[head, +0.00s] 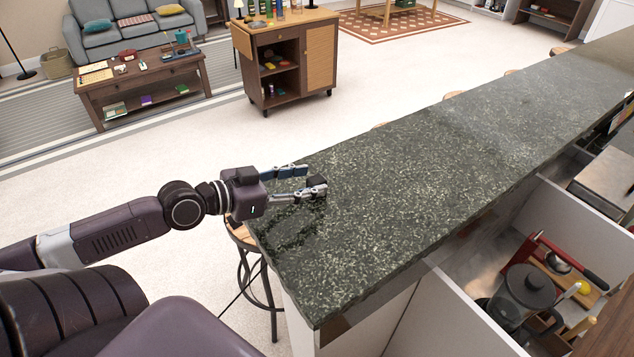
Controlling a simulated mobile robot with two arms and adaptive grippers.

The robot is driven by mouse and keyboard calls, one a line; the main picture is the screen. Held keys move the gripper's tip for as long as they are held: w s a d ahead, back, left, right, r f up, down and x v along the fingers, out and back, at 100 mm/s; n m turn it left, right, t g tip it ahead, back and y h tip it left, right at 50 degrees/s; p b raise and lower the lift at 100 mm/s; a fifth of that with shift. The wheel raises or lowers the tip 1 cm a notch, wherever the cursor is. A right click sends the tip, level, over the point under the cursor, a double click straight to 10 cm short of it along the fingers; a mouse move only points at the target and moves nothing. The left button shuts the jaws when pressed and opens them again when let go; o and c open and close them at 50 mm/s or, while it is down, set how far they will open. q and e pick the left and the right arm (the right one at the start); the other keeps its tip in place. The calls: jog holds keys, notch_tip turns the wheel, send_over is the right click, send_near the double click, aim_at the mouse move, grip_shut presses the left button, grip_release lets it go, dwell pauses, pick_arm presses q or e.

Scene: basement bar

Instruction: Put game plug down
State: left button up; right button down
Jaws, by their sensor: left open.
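My left gripper (314,179) reaches in from the left, low over the near left end of the dark speckled stone counter (430,170). Its two fingers are apart. A small black block (317,183), which looks like the game plug, is at the fingertips, between or just beside them. It seems to be on the counter top, but the fingers partly cover it and I cannot tell whether they touch it. My right gripper is not in view.
The counter top is otherwise bare. Stools stand along its far side, one (258,270) below my left wrist. A lower bay at right holds a blender jug (528,288) and a red-handled tool. A wooden cart (290,60) and coffee table (145,85) stand beyond.

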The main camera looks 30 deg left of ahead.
aim_at(309, 182)
pick_arm(q)
jog(key=shift+w+d+f+p, duration=0.2)
jog(key=shift+w+p, duration=0.1)
jog(key=shift+w, duration=0.3)
jog(key=shift+x, duration=0.95)
jog(key=shift+s+f, duration=0.1)
jog(key=shift+f, duration=0.05)
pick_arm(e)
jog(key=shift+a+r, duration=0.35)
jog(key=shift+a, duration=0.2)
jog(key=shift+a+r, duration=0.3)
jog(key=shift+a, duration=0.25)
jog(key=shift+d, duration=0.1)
pick_arm(q)
jog(key=shift+d, duration=0.1)
jog(key=c, duration=0.5)
grip_shut()
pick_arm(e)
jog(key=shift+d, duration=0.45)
